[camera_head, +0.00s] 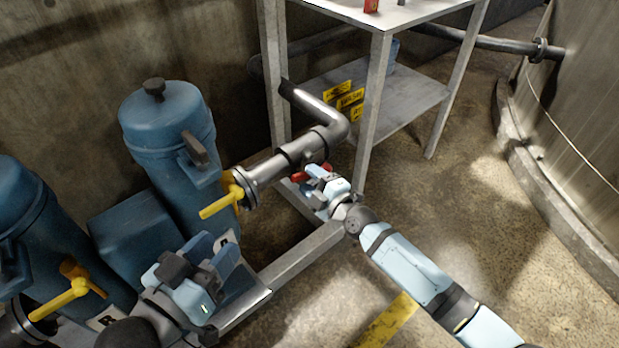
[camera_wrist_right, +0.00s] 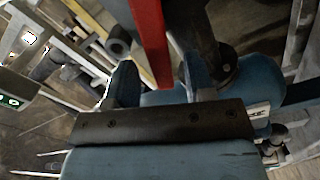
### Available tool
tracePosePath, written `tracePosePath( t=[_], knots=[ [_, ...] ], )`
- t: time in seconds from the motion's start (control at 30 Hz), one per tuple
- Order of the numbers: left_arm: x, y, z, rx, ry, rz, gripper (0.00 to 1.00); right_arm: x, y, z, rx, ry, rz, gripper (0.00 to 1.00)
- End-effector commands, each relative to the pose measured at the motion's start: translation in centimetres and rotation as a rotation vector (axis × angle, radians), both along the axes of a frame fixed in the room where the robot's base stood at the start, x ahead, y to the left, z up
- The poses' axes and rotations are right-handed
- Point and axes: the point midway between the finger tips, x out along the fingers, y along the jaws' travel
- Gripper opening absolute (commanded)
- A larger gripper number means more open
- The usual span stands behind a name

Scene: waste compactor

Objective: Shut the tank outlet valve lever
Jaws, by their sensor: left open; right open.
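A red valve lever (camera_head: 312,174) sits below the grey pipe, by the table frame. No label shows whether it is the tank outlet valve's. My right gripper (camera_head: 316,173) is at this lever. In the right wrist view the red lever (camera_wrist_right: 149,40) runs down between the two spread fingers of my right gripper (camera_wrist_right: 160,82); I cannot tell whether either finger touches it. The lever's pivot is hidden in the head view. My left gripper (camera_head: 213,252) is open and apart from the levers, in front of the blue tanks.
A yellow lever (camera_head: 216,206) is on the flange of the grey pipe (camera_head: 290,160), and another yellow lever (camera_head: 62,300) is at lower left. Blue tanks (camera_head: 165,125) stand left. A metal table (camera_head: 375,110) stands behind the pipe. Floor is clear at right (camera_head: 530,230).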

Motion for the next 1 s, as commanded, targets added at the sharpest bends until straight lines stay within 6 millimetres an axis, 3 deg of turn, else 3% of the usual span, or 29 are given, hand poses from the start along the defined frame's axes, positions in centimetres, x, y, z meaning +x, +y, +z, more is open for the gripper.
tracePosePath(
  t=[0.17, 0.5, 0.7, 1.0],
  knots=[
    [-0.4, -0.3, 0.4, -0.027, 0.041, 0.003, 0.43, -2.8, -2.1, 0.2, -0.006, 0.0, 0.001, 0.49],
    [-0.4, 0.0, 3.7, -0.086, -0.055, 0.039, 0.43, -8.7, -6.4, 0.2, -0.005, 0.0, 0.001, 0.49],
    [-0.4, 0.1, 4.4, -0.101, -0.082, 0.047, 0.43, -10.3, -7.6, 0.1, -0.002, 0.0, -0.001, 0.49],
    [-0.4, 0.1, 4.5, -0.103, -0.088, 0.049, 0.43, -10.6, -7.7, 0.0, -0.001, -0.001, 0.0, 0.49]
  ],
)
